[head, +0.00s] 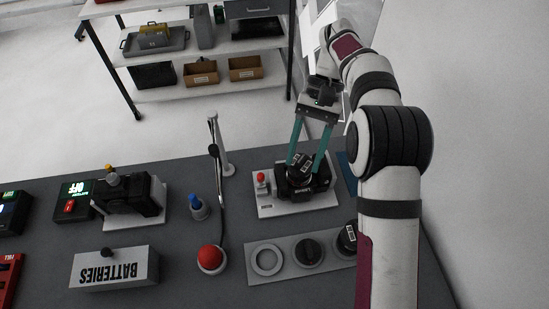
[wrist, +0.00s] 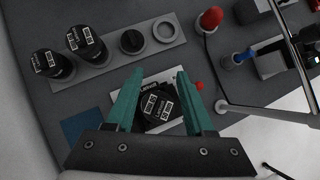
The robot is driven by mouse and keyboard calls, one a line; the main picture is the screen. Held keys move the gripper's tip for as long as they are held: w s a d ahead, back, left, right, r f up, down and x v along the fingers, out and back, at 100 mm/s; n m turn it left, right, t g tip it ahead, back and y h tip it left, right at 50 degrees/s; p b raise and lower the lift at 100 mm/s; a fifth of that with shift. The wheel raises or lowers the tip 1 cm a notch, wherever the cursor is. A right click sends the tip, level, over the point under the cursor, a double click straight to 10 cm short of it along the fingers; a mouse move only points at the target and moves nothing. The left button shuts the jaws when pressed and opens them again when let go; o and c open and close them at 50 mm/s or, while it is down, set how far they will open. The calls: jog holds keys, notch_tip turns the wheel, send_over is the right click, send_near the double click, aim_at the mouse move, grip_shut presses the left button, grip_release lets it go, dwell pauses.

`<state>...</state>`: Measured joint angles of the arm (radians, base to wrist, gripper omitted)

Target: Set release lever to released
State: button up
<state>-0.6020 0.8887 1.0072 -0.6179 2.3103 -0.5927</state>
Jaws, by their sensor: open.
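A black camera body (head: 318,180) sits on a white base plate (head: 268,208). A black lens with white labels (head: 301,163) stands upright on it, and its top also shows in the wrist view (wrist: 155,107). A small red-topped knob (head: 262,179) stands on the plate left of the camera; I cannot tell for sure whether it is the release lever. It shows red in the wrist view (wrist: 199,86). My gripper (head: 305,165) points down over the camera, its teal fingers open on either side of the lens. I cannot tell whether they touch it.
A grey tray (head: 285,262) with a ring and black lenses lies in front. A red ball-topped button (head: 211,258) and a thin stand (head: 222,150) are left. Farther left are another camera (head: 130,195) and a BATTERIES box (head: 115,268).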

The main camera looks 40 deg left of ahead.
aim_at(261, 181)
jog(key=shift+w+d+r, duration=0.25)
jog(key=shift+d+r, duration=0.15)
jog(key=shift+d, duration=0.2)
jog(key=shift+w+d+r, duration=0.25)
jog(key=shift+d+r, duration=0.1)
jog(key=shift+d, duration=0.2)
jog(key=shift+c, duration=0.7)
jog(key=shift+s+d+n, duration=0.15)
jog(key=shift+s+n, duration=0.1)
jog(key=shift+n, duration=0.05)
jog(key=shift+c, duration=1.1)
jog(key=s+t+y, duration=0.2)
jog(key=y, duration=0.1)
jog(key=s+f+t+y, duration=0.1)
jog(key=s, duration=0.1)
jog(key=shift+s+a+f+n+t+y, duration=0.1)
jog(key=shift+a+n+t+y, duration=0.2)
jog(key=shift+a+n+t, duration=0.1)
grip_shut()
jog(key=a+f+m+t+y, duration=0.1)
jog(key=a+f+m+t, duration=0.1)
jog(key=a+f, duration=0.5)
jog(key=shift+s+f+t+y, duration=0.35)
jog(key=shift+f+t, duration=0.45)
jog(key=shift+f, duration=0.5)
